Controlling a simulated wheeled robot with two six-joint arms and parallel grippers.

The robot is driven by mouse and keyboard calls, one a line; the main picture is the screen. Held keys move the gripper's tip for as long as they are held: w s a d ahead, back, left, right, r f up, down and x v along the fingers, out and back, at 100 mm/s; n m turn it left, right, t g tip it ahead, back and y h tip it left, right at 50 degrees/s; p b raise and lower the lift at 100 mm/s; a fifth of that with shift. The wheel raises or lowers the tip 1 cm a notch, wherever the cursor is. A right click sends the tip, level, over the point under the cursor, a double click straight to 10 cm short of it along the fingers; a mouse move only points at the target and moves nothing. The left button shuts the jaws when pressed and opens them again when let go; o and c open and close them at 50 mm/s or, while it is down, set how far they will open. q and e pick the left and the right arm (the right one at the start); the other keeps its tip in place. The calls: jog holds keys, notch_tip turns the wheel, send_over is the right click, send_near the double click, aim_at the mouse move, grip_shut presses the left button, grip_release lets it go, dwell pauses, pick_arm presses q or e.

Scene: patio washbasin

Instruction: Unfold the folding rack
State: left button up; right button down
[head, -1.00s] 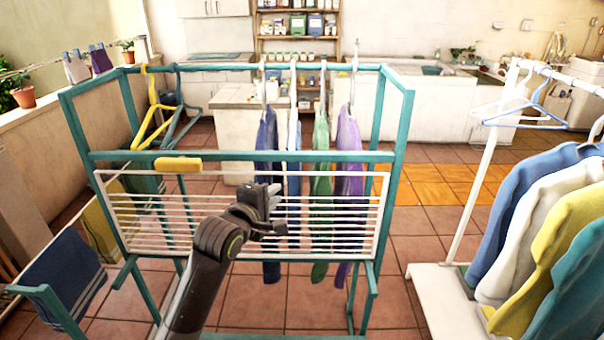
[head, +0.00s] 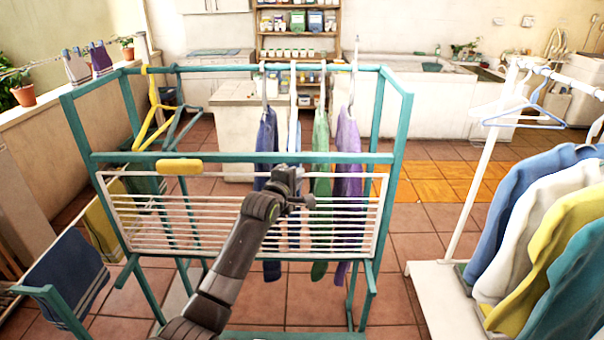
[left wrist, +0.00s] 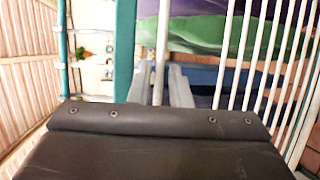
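The folding rack (head: 140,252) is a white wire panel with several thin bars. It hangs down nearly flat against the front of a teal frame, below the frame's front rail (head: 235,157). My left gripper (head: 300,191) is in front of the rack's upper part, right of its middle. In the left wrist view, its two grey fingers (left wrist: 165,85) stand apart on either side of the rack's white edge bar (left wrist: 163,35). I cannot tell whether they touch it. The teal rail (left wrist: 125,50) runs close beside them. My right gripper is not in view.
A yellow piece (head: 180,166) sits on the front rail. Yellow and grey hangers (head: 155,120) and several garments (head: 347,150) hang inside the frame. A white clothes stand (head: 470,200) with garments is at right. A blue towel (head: 68,270) hangs at lower left.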

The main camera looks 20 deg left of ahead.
pick_arm(q)
jog(key=shift+x, duration=1.6)
jog(key=shift+c, duration=0.3)
grip_shut()
